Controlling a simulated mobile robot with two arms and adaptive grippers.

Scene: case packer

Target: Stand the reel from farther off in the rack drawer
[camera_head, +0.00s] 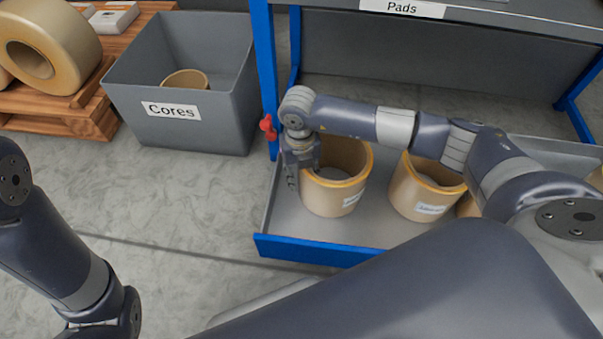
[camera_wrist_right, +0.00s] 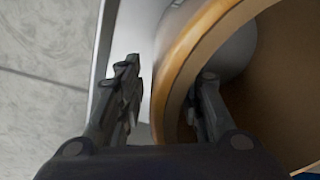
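The blue-fronted rack drawer (camera_head: 315,250) is pulled out, with tan, yellow-rimmed reels standing upright in it. My right gripper (camera_head: 300,178) is at the left wall of the leftmost reel (camera_head: 333,200). In the right wrist view, its open fingers (camera_wrist_right: 165,95) straddle that reel's wall (camera_wrist_right: 170,75). One finger is outside with a visible gap to the wall, the other is inside the hollow. A second reel (camera_head: 420,195) stands to the right, and a third (camera_head: 468,206) is mostly hidden by my arm. My left gripper is out of view.
A grey "Cores" bin (camera_head: 210,135) with a tan core (camera_head: 186,77) stands left of the rack's blue post (camera_head: 264,60). A wooden pallet (camera_head: 60,118) with large rolls (camera_head: 45,45) is at the far left. The floor left of the drawer is clear.

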